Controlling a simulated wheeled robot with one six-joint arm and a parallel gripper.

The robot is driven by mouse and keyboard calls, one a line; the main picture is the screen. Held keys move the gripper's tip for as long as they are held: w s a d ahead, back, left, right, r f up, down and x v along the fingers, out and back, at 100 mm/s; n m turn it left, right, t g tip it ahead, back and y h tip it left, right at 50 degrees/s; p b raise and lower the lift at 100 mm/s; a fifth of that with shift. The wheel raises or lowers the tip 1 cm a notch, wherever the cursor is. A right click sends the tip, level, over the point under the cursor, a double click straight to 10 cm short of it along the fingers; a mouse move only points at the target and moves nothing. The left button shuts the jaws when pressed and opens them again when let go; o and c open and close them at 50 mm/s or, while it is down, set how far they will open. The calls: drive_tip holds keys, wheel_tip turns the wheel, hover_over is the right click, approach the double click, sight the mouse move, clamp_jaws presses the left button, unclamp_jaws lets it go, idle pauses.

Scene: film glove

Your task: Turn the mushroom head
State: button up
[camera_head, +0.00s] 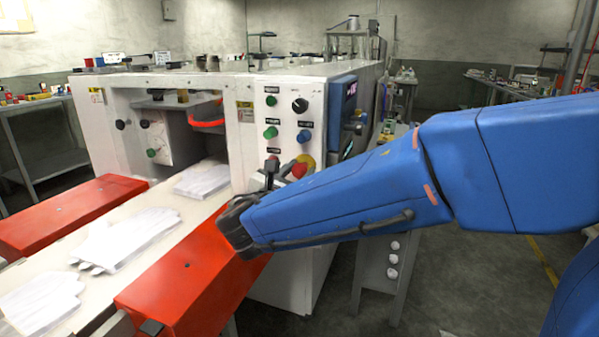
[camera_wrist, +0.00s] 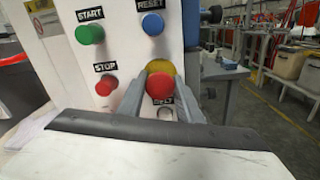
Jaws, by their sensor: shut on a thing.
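The mushroom head is a red round button (camera_wrist: 160,86) on a yellow base (camera_wrist: 161,68), low on the white control panel. In the head view the red mushroom head (camera_head: 299,170) shows just beyond my gripper (camera_head: 285,172). In the wrist view my gripper (camera_wrist: 160,100) has one finger on each side of the red head, and the jaws are shut on it. Part of the label below the head is hidden.
Near the head are a green START button (camera_wrist: 89,34), a blue RESET button (camera_wrist: 153,24) and a red STOP button (camera_wrist: 106,86). White gloves (camera_head: 127,238) lie on the conveyor between red guards (camera_head: 185,275).

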drive_tip(key=shift+m, duration=1.6)
drive_tip(key=o, duration=1)
drive_tip(key=shift+o, duration=0.2)
drive_tip(key=v, duration=1.7)
drive_tip(key=shift+s, duration=0.2)
